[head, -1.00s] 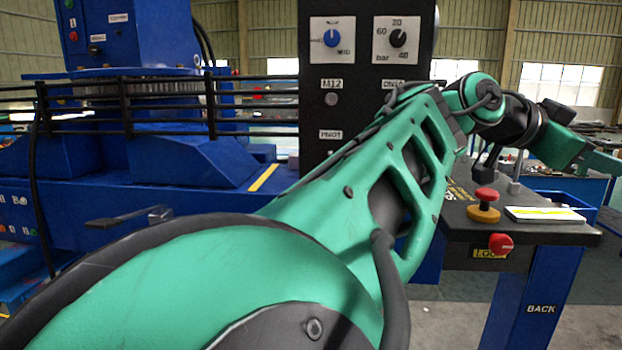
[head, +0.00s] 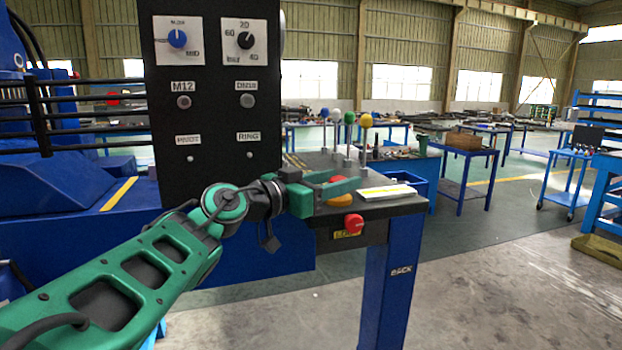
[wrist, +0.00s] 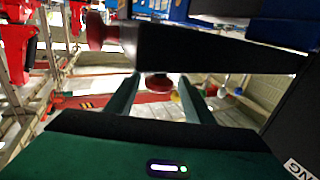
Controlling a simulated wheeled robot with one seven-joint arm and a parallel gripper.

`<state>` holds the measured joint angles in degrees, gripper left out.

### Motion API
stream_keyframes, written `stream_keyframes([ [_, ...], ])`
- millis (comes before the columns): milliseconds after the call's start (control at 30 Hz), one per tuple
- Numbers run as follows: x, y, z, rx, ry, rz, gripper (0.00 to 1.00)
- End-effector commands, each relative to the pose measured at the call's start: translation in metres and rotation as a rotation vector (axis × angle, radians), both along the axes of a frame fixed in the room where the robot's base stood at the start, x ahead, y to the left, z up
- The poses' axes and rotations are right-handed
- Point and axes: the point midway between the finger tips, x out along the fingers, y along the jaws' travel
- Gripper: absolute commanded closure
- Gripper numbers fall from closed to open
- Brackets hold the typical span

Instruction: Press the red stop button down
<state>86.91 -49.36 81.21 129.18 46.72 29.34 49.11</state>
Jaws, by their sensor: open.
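The red stop button (head: 337,179) sits on a yellow base (head: 341,201) on top of the console desk, partly hidden behind my gripper in the head view. In the wrist view, which looks upside down, the button (wrist: 158,83) shows ahead between the two green fingers. My gripper (head: 338,190) is open and empty, near the button at about its height. I cannot tell whether a finger touches it.
A red knob (head: 353,223) is on the desk's front edge. A white-and-yellow plate (head: 384,192) lies right of the button. Ball-topped levers (head: 365,122) stand behind. A tall black panel (head: 215,130) rises at left.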

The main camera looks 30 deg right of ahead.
Motion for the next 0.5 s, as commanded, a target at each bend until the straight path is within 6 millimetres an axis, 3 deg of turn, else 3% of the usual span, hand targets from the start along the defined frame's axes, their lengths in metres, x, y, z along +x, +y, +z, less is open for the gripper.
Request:
stream_keyframes([
  [200,0.003,-0.031,0.0,0.001,0.0,-0.001,0.52],
  [500,0.005,-0.044,0.0,-0.001,-0.001,0.003,0.52],
])
